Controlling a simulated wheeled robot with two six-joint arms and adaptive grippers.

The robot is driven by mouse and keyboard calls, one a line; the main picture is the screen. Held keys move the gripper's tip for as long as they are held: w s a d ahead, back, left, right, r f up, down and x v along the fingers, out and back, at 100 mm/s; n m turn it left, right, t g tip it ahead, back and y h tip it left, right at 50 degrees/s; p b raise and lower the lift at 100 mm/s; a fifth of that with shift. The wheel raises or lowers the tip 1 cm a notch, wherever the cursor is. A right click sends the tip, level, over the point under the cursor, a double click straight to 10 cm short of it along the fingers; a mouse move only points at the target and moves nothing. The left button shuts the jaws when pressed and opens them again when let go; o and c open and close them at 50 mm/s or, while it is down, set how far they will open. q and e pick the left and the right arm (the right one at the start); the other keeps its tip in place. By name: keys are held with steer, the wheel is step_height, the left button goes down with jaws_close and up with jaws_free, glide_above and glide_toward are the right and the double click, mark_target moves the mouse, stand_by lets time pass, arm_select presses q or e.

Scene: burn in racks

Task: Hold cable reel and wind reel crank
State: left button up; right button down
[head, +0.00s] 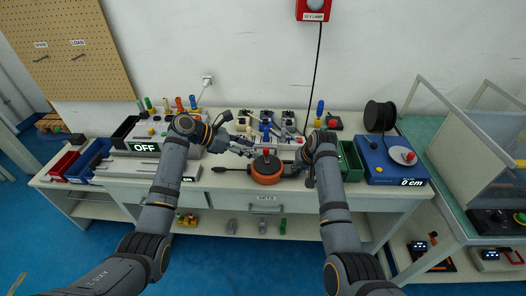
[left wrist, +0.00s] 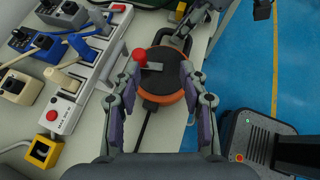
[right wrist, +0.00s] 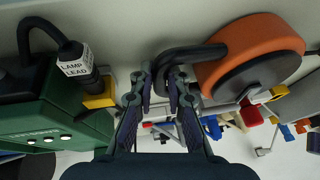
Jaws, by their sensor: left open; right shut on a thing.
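The cable reel (head: 266,176) is an orange drum with a dark top, lying at the front edge of the bench. Its crank has a red knob (left wrist: 139,55) on a short metal arm (left wrist: 153,66). My left gripper (left wrist: 160,78) is open, and its fingers show on either side of the reel in the left wrist view; whether they touch it I cannot tell. My right gripper (right wrist: 165,78) is shut on the reel's black handle (right wrist: 200,52) at the reel's right side. The orange drum (right wrist: 262,40) also shows in the right wrist view.
A green case (right wrist: 65,125) with a lamp lead (right wrist: 75,60) stands beside my right gripper. A blue unit (head: 392,165) reading 0 cm, with a black spool (head: 380,116), stands at the right. Grey boxes and a white strip (left wrist: 85,80) lie behind the reel.

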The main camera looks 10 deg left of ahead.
mark_target(264, 149)
arm_select(q)
steer(key=w+d+f+n+y, duration=0.1)
steer(key=w+d+f, duration=0.1)
steer(key=w+d+f+y, duration=0.1)
steer(key=w+d+f, duration=0.2)
steer(key=shift+w+d+f+n+t+y, duration=0.1)
steer(key=shift+w+f+n+t+y, duration=0.2)
steer(key=shift+w+f+n+y, duration=0.1)
stand_by(0.4)
steer(key=shift+r, duration=0.1)
jaws_close()
